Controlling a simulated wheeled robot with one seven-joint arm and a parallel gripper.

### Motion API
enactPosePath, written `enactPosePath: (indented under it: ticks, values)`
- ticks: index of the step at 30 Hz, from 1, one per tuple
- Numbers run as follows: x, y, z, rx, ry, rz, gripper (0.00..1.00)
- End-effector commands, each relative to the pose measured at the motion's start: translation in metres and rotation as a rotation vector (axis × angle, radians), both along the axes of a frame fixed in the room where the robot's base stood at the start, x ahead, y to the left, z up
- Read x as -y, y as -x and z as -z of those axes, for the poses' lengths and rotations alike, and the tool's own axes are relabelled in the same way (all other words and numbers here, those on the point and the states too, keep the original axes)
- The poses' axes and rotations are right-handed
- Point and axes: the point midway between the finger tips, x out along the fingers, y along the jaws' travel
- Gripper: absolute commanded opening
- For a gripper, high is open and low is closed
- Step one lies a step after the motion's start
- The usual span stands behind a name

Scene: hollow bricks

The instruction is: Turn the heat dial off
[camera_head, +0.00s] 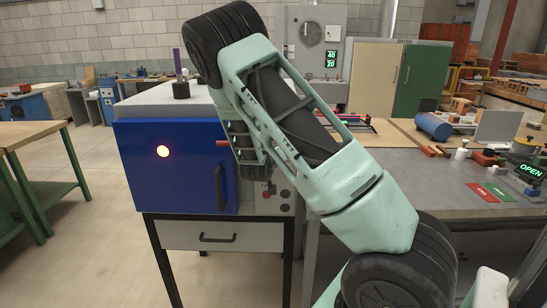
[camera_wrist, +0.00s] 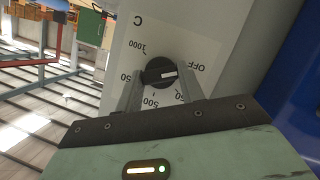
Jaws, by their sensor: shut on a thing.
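The heat dial is a round black knob (camera_wrist: 158,72) with a short white mark, on a pale control panel (camera_wrist: 122,40) in the wrist view. The scale appears upside down, with OFF at the upper right, 1000 at the upper left and 500 below. The white mark points right, roughly between OFF and the lower-right number. My gripper (camera_wrist: 160,80) has its two grey fingers on either side of the knob, shut on it. In the head view my arm hides the gripper and dial.
Small controls (camera_head: 272,189) sit beside the door, above a grey drawer (camera_head: 222,237). A grey worktable (camera_head: 430,180) with tools and a green OPEN sign (camera_head: 530,170) stands right. A green-legged table (camera_head: 30,133) stands left, with free floor between.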

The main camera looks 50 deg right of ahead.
Motion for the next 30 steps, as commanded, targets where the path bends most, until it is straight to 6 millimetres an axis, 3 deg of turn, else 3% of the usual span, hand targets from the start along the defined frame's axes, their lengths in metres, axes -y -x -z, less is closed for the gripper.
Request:
enactPosePath:
  ticks: [9, 10, 12, 23, 30]
  values:
    - [0.0, 0.001, 0.002, -0.005, 0.0, 0.0, 0.15]
    - [0.0, 0.001, 0.002, -0.005, 0.0, 0.0, 0.44]
    - [0.0, 0.001, 0.002, -0.004, -0.001, 0.001, 0.6]
    - [-0.004, 0.002, -0.001, -0.002, 0.0, -0.001, 0.6]
    - [-0.038, 0.018, -0.013, 0.0, -0.002, -0.004, 0.6]
